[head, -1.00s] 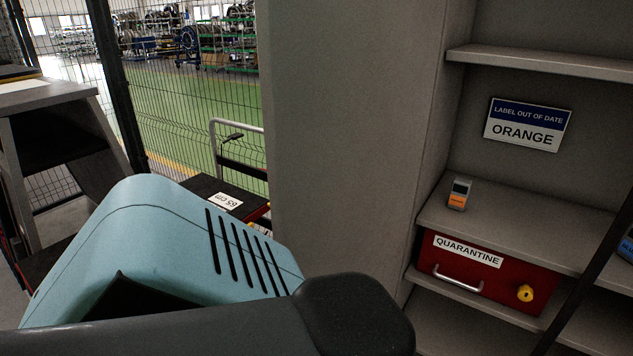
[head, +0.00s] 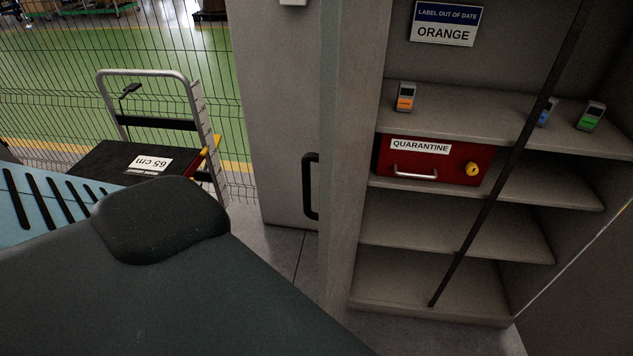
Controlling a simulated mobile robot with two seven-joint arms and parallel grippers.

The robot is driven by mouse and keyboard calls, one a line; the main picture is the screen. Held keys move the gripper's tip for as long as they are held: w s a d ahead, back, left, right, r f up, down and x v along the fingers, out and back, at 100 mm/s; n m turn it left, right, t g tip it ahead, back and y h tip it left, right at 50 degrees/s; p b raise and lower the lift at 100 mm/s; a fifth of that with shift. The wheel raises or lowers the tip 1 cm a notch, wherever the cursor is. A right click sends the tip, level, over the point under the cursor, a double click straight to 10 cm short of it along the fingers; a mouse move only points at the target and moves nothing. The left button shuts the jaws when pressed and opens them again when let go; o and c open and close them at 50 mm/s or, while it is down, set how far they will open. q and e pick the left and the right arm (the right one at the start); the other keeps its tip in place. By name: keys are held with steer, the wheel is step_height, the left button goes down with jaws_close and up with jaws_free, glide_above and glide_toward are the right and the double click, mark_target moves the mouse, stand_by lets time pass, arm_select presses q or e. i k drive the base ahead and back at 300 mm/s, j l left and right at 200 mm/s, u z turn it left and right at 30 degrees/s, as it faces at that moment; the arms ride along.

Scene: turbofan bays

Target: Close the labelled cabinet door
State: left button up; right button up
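An open grey cabinet (head: 365,270) with several shelves fills the right of the head view. A sign reading "LABEL OUT OF DATE ORANGE" (head: 445,23) is on its back wall. A grey door (head: 329,120) appears to stand open at the cabinet's left side, seen nearly edge-on. A black bar handle (head: 308,187) sticks out from its left face. Its hinge line cannot be made out. Neither gripper is in view.
A red "QUARANTINE" box (head: 386,160) and small devices with orange (head: 405,97), blue (head: 547,111) and green (head: 590,116) labels sit on shelves. A dark diagonal bar (head: 490,202) crosses the front. A trolley (head: 103,160) stands left by the mesh fence. Bare floor (head: 285,255) shows below the handle.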

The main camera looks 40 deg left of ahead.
mark_target(354, 34)
steer(key=j, duration=1.5)
steer(key=u, duration=0.05)
